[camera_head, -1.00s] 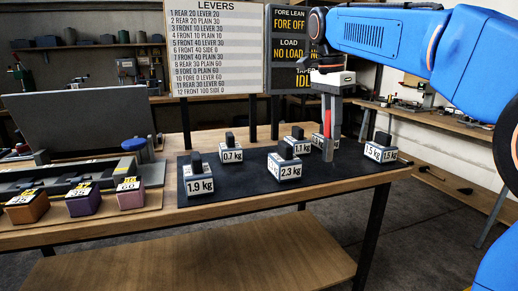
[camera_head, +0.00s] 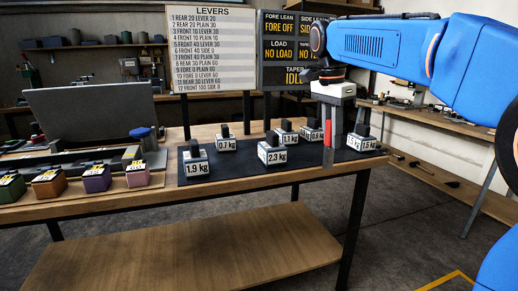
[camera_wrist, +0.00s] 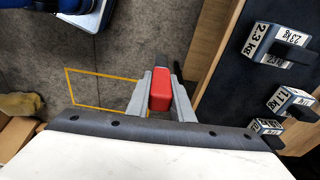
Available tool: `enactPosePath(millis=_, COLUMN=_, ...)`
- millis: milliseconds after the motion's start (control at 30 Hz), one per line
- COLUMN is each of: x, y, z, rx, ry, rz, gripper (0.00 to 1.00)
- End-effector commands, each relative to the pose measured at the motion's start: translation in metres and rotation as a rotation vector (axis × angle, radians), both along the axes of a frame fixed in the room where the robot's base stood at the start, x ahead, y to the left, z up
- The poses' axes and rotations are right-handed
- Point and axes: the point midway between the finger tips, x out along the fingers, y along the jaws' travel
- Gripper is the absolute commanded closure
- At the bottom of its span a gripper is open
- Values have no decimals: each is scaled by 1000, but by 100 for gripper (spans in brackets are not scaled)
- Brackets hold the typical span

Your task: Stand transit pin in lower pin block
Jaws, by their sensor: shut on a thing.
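My gripper (camera_head: 331,155) points down in front of the right part of the dark weight mat, near the table's front edge. It is shut on a red piece, which I take to be the transit pin (camera_head: 326,132). In the wrist view the red pin (camera_wrist: 160,90) sits between the two grey fingers, with floor behind it. The fingers hide part of it. I cannot make out the lower pin block in either view.
Several labelled weights, such as the 2.3 kg one (camera_head: 272,155), stand on the dark mat (camera_head: 235,170). Coloured blocks (camera_head: 97,184) and a low grey fixture with a blue knob (camera_head: 140,132) are at the left. Floor in front of the table is clear.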

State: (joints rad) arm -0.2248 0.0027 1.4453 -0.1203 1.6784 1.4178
Motion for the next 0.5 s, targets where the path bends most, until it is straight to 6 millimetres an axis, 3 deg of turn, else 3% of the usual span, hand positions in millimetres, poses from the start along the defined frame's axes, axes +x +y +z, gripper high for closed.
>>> enactPosePath(millis=267, x=14, y=-8, z=-54, rx=0, ry=0, rz=103, gripper=100)
enactPosePath(millis=367, x=21, y=-12, z=-83, rx=1, ry=2, rz=155, gripper=100)
enactPosePath(millis=500, x=36, y=-20, z=-138, rx=1, ry=6, rz=257, gripper=100)
